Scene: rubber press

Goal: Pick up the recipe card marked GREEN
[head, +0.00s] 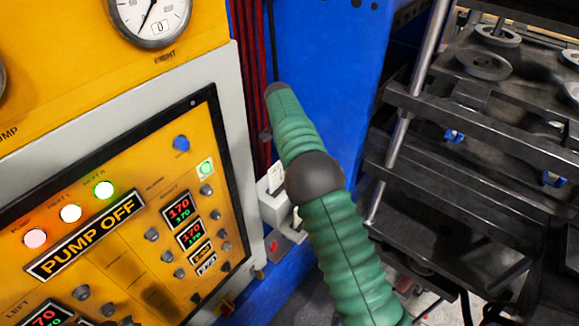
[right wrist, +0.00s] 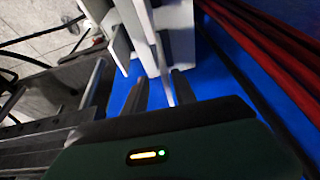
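A white card (head: 276,177) stands up out of a grey-white holder (head: 272,208) on the blue panel in the head view. I cannot read a GREEN mark on it. In the right wrist view the white holder (right wrist: 178,38) is at the top, and a thin white card edge (right wrist: 167,80) comes down between the two dark fingers of my right gripper (right wrist: 160,92). The fingers stand apart, with no clear contact on the card. In the head view my green right arm hides this gripper. My left gripper is in neither view.
A yellow control panel (head: 120,225) with lit lamps and a PUMP OFF sign is at the left. A dark metal press (head: 460,130) is at the right. Red cables (head: 250,60) run down the blue panel (head: 320,60) close to the holder.

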